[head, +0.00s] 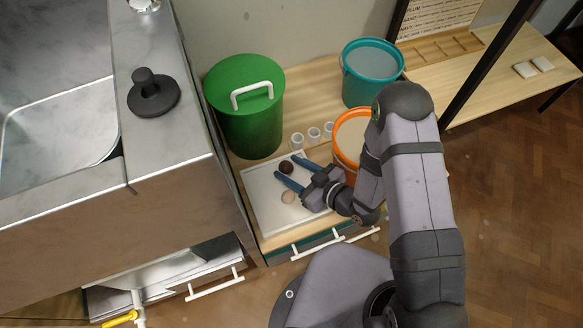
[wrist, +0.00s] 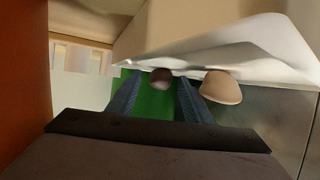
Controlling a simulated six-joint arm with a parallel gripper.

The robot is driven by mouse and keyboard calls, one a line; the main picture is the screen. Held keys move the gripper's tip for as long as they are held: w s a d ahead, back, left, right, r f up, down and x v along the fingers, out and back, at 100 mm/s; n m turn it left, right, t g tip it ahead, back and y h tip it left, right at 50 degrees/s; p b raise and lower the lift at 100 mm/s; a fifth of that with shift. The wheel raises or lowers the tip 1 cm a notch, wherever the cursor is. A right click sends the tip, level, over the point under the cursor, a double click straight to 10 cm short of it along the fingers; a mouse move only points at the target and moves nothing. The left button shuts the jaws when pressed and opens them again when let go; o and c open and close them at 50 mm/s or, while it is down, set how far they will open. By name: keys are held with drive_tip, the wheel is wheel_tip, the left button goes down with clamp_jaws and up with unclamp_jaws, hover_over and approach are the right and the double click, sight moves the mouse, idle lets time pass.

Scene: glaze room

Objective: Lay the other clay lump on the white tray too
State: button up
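The white tray (head: 262,212) lies on the wooden counter and also shows in the wrist view (wrist: 228,50), which looks upside down. A dark brown clay lump (head: 286,167) is on its far part. A beige clay lump (head: 288,197) is on the tray nearer the front, beside the fingers. My gripper (head: 284,166) is low over the tray with its blue fingers apart. In the wrist view the dark lump (wrist: 161,78) is between the fingertips, with a gap on each side. The beige lump (wrist: 221,87) is outside the fingers.
A lidded green bucket (head: 250,120) stands behind the tray. Several small white cups, such as one (head: 314,134), stand past its far right corner. An orange bucket (head: 345,145) is close to my wrist. A teal bucket (head: 365,85) is farther back. The steel sink counter (head: 180,155) rises at left.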

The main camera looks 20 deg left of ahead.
drive_tip(key=shift+r, duration=0.1)
drive_tip(key=shift+r, duration=0.2)
drive_tip(key=p+v, duration=0.2)
drive_tip(key=v, duration=0.9)
drive_tip(key=shift+d+p, duration=0.4)
drive_tip(key=shift+s, duration=0.1)
drive_tip(key=shift+d, duration=0.1)
